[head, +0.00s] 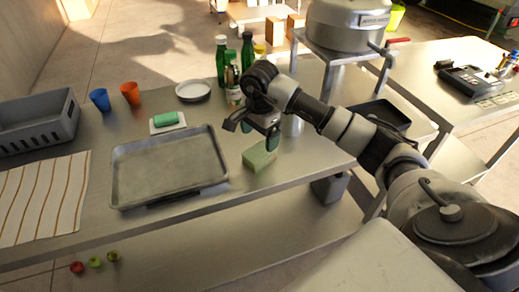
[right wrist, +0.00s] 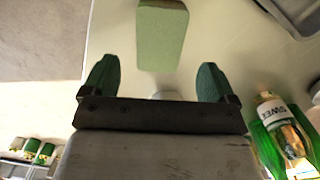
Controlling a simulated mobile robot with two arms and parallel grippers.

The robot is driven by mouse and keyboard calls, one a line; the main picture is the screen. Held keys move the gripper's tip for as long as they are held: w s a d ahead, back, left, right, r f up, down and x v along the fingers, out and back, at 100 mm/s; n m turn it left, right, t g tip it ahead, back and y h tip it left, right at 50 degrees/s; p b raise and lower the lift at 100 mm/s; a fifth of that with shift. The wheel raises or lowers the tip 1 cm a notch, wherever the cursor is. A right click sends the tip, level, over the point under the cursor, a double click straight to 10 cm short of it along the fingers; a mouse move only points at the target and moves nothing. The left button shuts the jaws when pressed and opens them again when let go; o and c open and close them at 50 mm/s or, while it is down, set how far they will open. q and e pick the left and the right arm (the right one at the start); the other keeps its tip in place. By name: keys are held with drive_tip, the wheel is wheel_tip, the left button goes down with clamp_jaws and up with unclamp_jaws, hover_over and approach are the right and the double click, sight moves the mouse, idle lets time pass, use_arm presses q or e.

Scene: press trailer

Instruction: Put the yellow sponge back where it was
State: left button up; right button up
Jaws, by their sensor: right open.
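A block-shaped sponge (head: 261,158) lies on the steel table near its front edge, right of the metal tray. It looks pale green; no plainly yellow sponge shows. My right gripper (head: 259,134) is open and empty, just above and behind the sponge in the head view. In the right wrist view the sponge (right wrist: 162,36) lies beyond the two spread green fingertips (right wrist: 157,70), roughly in line with the gap between them. A green item (head: 167,119) rests on a small white dish (head: 154,129) behind the tray. My left gripper is not in view.
The empty metal tray (head: 170,170) lies left of the sponge. Green bottles (head: 221,58) stand behind my right gripper; a bottle (right wrist: 285,130) shows in the right wrist view. Orange (head: 130,93) and blue (head: 99,100) cups and a white plate (head: 193,91) stand farther back.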

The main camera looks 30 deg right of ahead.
sight(259, 151)
wheel_tip(259, 151, up, 5)
idle(0.7)
